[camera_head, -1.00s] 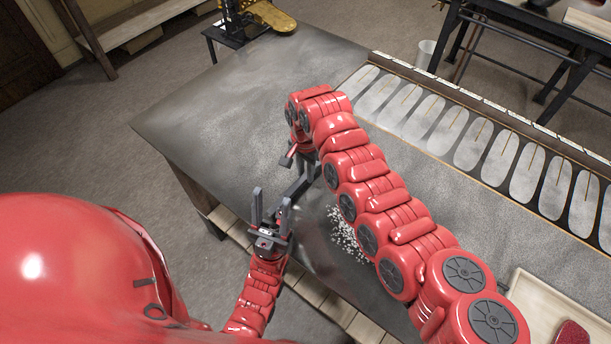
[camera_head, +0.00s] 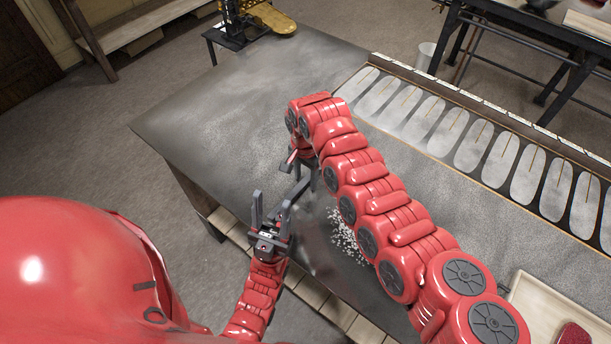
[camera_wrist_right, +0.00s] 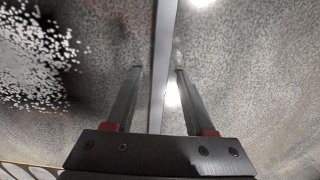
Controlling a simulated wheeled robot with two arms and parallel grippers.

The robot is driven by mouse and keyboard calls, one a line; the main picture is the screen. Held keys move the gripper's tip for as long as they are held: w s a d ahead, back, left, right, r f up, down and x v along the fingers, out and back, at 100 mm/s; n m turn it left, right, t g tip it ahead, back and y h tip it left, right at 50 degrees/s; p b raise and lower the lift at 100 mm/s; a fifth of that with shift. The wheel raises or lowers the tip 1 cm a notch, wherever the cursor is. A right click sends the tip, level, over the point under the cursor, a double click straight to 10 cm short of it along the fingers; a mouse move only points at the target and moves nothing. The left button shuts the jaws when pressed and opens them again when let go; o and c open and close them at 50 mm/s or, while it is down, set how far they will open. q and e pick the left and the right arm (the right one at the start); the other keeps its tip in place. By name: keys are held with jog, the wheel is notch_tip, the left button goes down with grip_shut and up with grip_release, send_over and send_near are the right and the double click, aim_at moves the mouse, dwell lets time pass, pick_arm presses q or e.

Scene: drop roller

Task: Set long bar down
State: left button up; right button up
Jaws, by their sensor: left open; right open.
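The long bar (camera_wrist_right: 163,60) is a narrow, smooth grey strip in the right wrist view. It runs from the top edge down between the fingers of my right gripper (camera_wrist_right: 158,72). That gripper is open, with a finger on each side of the bar and gaps showing. Whether the bar rests on the table I cannot tell. In the head view my right arm hides most of this spot, and I cannot make out the bar surely. My left gripper (camera_head: 270,212) is open and empty at the near table edge, fingers pointing up.
The dark, dusty table (camera_head: 225,110) has free room at its left and far side. White crumbs (camera_head: 345,238) lie beside my right arm. A rack of pale oval moulds (camera_head: 472,145) runs along the far right. A cream tray (camera_head: 535,303) stands at the lower right.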

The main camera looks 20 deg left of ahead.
aim_at(305, 180)
notch_tip(305, 180, up, 12)
jog(key=p, duration=0.1)
dwell(0.7)
